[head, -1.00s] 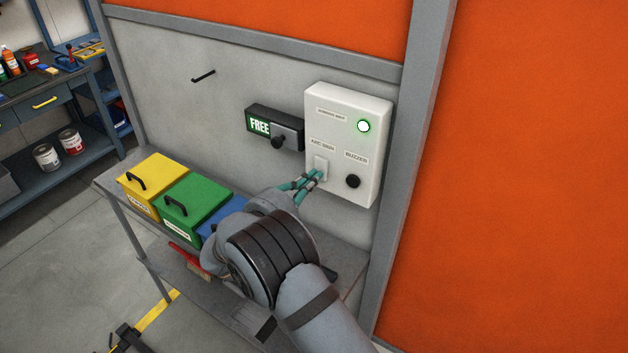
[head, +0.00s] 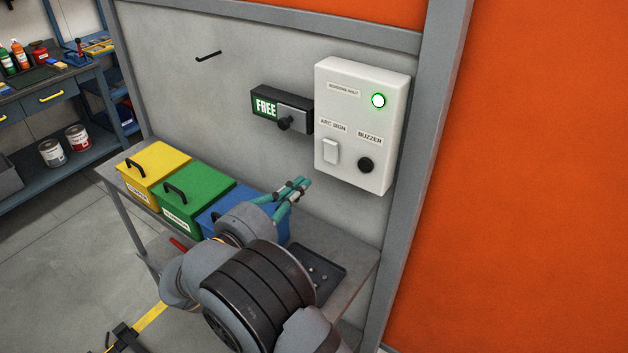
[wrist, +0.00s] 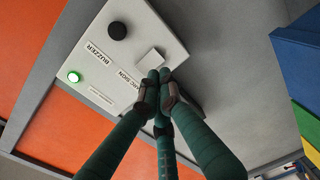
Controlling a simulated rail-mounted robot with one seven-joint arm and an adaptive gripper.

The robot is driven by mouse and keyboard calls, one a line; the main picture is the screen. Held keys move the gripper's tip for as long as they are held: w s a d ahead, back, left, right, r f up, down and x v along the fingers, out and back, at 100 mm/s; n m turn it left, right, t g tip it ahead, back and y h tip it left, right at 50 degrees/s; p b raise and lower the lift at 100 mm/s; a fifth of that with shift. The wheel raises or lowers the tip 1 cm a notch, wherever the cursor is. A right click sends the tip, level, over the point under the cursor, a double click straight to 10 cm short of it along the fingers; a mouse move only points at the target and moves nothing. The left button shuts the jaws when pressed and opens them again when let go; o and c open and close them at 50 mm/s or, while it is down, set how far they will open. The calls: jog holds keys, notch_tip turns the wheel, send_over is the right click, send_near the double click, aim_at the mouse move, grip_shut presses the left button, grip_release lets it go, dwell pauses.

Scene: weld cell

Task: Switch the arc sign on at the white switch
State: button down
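The white switch (head: 331,151) sits under the ARC SIGN label at the lower left of a white control box (head: 362,122) on the grey wall. I cannot tell which way its rocker is tipped. It also shows in the wrist view (wrist: 151,60), just beyond the fingertips. My gripper (head: 303,184) has its teal fingers drawn together, with nothing between them. It is in front of the box, below and left of the switch and apart from it. The sign (head: 266,108) left of the box reads FREE on green, with a grey cover and black knob on its right part.
A black BUZZER button (head: 366,165) is right of the switch, and a green-ringed lamp (head: 378,100) glows above. Yellow (head: 152,172), green (head: 195,193) and blue (head: 222,205) bins stand on the bench below, beside a dark tray (head: 322,272).

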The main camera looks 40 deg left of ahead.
jog(key=s, duration=0.1)
jog(key=s+b, duration=0.1)
jog(key=s, duration=0.1)
jog(key=s+d, duration=0.1)
jog(key=s, duration=0.1)
jog(key=shift+s+f+b, duration=0.25)
jog(key=shift+f+b, duration=0.1)
